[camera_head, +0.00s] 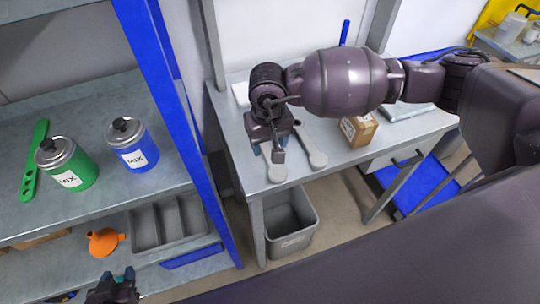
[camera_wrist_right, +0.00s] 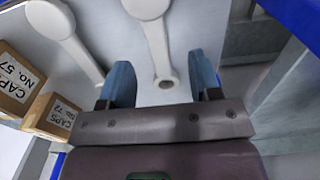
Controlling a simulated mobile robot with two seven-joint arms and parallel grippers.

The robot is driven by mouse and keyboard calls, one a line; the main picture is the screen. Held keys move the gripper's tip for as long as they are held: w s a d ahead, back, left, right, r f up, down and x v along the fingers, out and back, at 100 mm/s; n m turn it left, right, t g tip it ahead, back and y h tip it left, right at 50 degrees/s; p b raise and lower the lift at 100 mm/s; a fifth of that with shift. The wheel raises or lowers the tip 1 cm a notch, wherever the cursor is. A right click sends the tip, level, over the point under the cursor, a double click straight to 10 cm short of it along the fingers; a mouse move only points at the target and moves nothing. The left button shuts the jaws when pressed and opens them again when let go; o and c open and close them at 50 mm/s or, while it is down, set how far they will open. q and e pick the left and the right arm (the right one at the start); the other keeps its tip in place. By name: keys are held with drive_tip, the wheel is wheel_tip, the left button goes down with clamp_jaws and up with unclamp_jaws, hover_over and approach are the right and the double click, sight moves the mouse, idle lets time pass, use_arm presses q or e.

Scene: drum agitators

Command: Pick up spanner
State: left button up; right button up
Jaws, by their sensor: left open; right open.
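A green spanner-shaped tool (camera_head: 33,165) lies on the left shelf. My left gripper (camera_head: 113,288) is open and empty at the bottom left.
A cardboard box (camera_head: 358,129) stands right of the spanners on the workbench (camera_head: 240,150). A grey bin (camera_head: 291,240) stands below. The shelf holds a green can (camera_head: 75,178) and a blue can (camera_head: 134,158). An orange funnel (camera_head: 103,241) and grey tray (camera_head: 135,235) are lower.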

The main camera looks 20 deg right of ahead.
drive_tip(key=f, duration=0.3)
drive_tip(key=f+p, duration=0.1)
drive_tip(key=f, duration=0.1)
drive_tip(key=shift+w+d, duration=0.2)
drive_tip(key=shift+d, duration=0.05)
drive_tip(key=shift+f, duration=0.4)
clamp_jaws()
drive_tip(key=shift+r, duration=0.15)
wheel_tip(320, 180, up, 20)
drive_tip(key=b, duration=0.1)
drive_tip(key=shift+b, duration=0.35)
